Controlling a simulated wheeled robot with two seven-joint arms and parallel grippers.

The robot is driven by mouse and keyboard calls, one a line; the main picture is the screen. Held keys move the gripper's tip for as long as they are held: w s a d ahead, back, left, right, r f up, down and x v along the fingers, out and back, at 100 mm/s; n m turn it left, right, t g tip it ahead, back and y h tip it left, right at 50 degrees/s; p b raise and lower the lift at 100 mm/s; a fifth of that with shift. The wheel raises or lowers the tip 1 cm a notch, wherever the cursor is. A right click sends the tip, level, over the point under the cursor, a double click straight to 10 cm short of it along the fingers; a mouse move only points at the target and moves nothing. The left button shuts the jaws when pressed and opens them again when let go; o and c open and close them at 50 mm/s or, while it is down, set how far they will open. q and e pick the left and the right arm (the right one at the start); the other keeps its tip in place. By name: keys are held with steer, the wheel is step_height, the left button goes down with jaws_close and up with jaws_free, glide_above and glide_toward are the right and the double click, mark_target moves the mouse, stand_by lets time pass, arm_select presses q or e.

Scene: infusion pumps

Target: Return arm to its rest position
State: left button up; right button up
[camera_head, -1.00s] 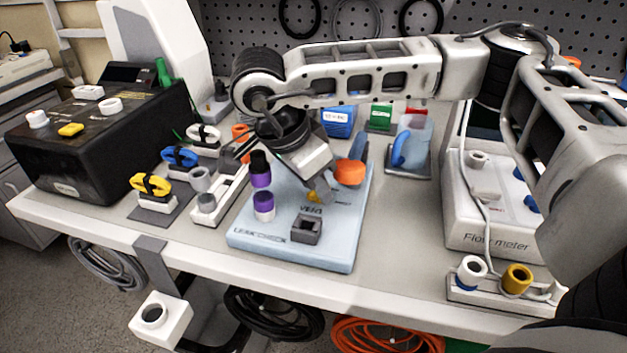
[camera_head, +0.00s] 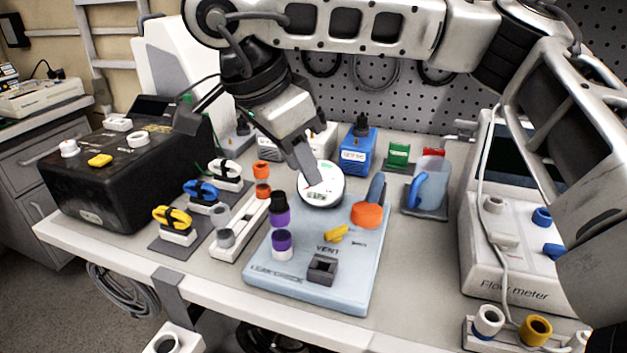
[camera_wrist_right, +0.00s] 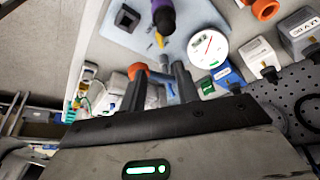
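My right arm (camera_head: 365,25) reaches in from the right across the top of the head view. Its gripper (camera_head: 250,150) hangs above the back of the light blue leak check board (camera_head: 345,288), with its two fingers spread apart and nothing between them. The right finger covers part of a round white gauge (camera_head: 322,190) in this view. In the right wrist view, the open fingers (camera_wrist_right: 160,85) show at the centre, and the gauge (camera_wrist_right: 208,48) is to their right. The yellow vent lever (camera_head: 337,234) lies on the board, clear of the gripper. My left gripper is not in view.
The board carries purple-banded pieces (camera_head: 281,243), an orange knob (camera_head: 366,214) and a grey socket (camera_head: 322,268). A black box (camera_head: 100,185) stands left, the flow meter (camera_head: 515,255) right. A pegboard (camera_head: 400,105) is behind. Bare table lies between board and flow meter.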

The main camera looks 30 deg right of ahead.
steer(key=shift+v, duration=0.9)
